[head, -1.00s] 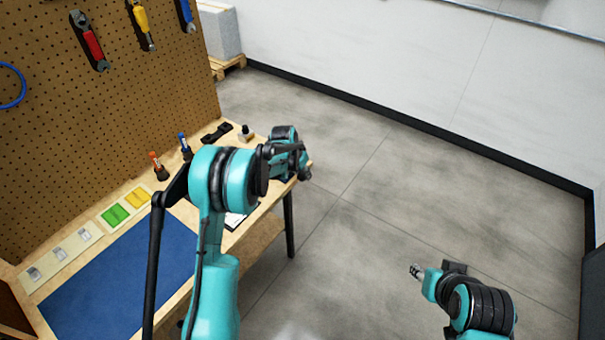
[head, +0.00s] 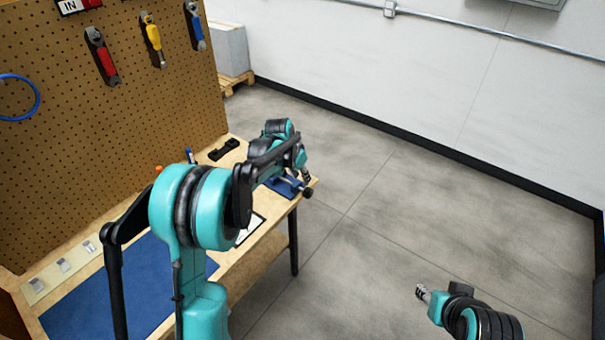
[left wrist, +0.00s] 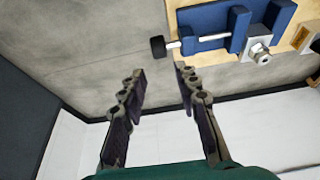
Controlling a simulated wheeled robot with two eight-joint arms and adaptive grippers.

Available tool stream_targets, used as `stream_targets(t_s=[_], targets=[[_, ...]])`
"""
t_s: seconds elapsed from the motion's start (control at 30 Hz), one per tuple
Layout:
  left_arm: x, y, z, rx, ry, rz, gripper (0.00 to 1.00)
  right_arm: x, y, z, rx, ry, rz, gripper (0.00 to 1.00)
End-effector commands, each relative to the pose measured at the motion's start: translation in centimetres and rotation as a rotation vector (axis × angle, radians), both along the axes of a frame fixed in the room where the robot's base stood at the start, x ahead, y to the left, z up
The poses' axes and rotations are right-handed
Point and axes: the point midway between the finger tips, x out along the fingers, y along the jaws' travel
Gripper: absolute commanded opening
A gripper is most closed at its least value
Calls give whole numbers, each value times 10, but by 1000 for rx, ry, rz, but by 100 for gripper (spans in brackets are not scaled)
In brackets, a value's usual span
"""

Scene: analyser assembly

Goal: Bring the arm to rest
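My left arm reaches out over the workbench in the head view, and my left gripper (head: 305,172) hangs by the bench's far right corner. In the left wrist view its two fingers (left wrist: 160,76) stand apart with nothing between them. A blue fixture (head: 283,186) with a black knob lies on the bench beneath that gripper. It also shows at the top of the left wrist view (left wrist: 208,40), apart from the fingers. My right gripper (head: 422,293) is over the floor at lower right, too small to read as open or shut.
The wooden workbench (head: 257,250) carries a blue mat (head: 75,295) and a black holder (head: 224,149). A pegboard (head: 150,110) with hanging tools stands along its left side. The grey floor (head: 400,215) to the right is clear up to the white wall.

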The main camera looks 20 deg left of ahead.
Motion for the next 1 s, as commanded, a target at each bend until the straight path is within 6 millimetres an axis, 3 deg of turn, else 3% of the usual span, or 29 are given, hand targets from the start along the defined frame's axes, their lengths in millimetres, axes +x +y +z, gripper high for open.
stream_targets(t_s=[0.23, 0.37, 0.5, 0.7, 0.83, 1.0], targets=[[-3, -1, 3, 0, -2, 3, 32, 0, 0, 0, 0, 0, 0, 40], [-22, -7, 25, 3, -15, 26, 32, 0, 0, 0, 0, 0, 0, 40], [-69, -17, 63, 5, -44, 79, 32, 0, 0, 0, 0, 0, 0, 40], [-150, -30, 100, 3, -98, 163, 32, 0, 0, 0, 0, 0, 0, 40], [-204, -37, 108, -4, -136, 214, 32, 0, 0, 0, 0, 0, 0, 40], [-269, -42, 102, -18, -185, 278, 32, 0, 0, 0, 0, 0, 0, 40]])
